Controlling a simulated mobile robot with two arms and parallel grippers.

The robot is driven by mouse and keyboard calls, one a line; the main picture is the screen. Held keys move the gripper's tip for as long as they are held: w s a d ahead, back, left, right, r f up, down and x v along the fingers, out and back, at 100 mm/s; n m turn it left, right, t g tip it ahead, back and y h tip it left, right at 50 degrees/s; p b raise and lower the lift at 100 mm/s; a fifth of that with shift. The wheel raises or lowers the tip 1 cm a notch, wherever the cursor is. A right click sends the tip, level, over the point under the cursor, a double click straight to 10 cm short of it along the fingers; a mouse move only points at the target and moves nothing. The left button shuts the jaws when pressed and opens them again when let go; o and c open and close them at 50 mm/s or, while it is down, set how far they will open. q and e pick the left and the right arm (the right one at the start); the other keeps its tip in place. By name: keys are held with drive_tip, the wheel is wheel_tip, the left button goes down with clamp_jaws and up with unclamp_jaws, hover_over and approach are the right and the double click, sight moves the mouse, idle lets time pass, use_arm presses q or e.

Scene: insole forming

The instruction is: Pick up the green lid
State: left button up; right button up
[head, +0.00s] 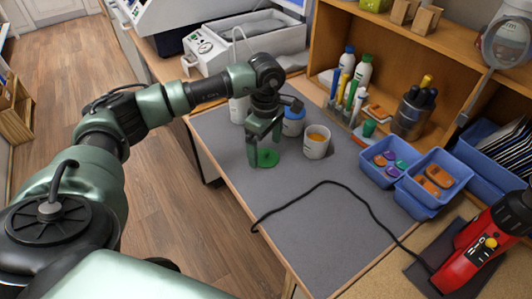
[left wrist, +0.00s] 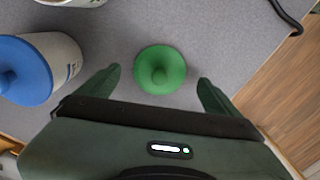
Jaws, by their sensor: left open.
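The green lid (head: 267,158) lies on the grey mat (head: 310,215) near its left edge in the head view. I cannot tell whether a finger touches the lid. My right gripper is not in view.
A blue-lidded white jar (head: 292,122) and a white cup (head: 316,142) with orange contents stand close beside the gripper. A black cable (head: 350,190) crosses the mat. Blue bins (head: 435,178) and a red tool (head: 470,255) are at right. The front mat area is clear.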

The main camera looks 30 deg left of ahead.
use_arm(q)
drive_tip(key=shift+f, duration=0.75)
drive_tip(key=c, duration=1.4)
drive_tip(key=shift+w, duration=0.1)
drive_tip(key=shift+r, duration=0.1)
